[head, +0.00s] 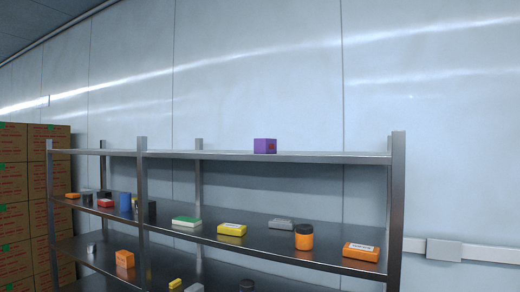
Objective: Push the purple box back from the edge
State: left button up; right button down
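The purple box (264,146) sits upright on the top board of a metal shelf rack (330,157) in the head view, right of the middle of that board. Its base appears close to the board's front edge. The board is seen almost edge-on, so I cannot tell how much room lies behind the box. Neither of my grippers shows in this view.
The board below holds a yellow box (232,230), a green-topped box (187,221), an orange jar (304,237) and an orange box (361,251). Stacked cartons (18,200) stand at the left. A rack post (396,200) rises at the right. The top board otherwise looks clear.

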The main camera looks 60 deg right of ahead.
aim_at(261, 145)
jog(key=z, duration=0.9)
jog(key=i, duration=0.9)
jog(key=z, duration=1)
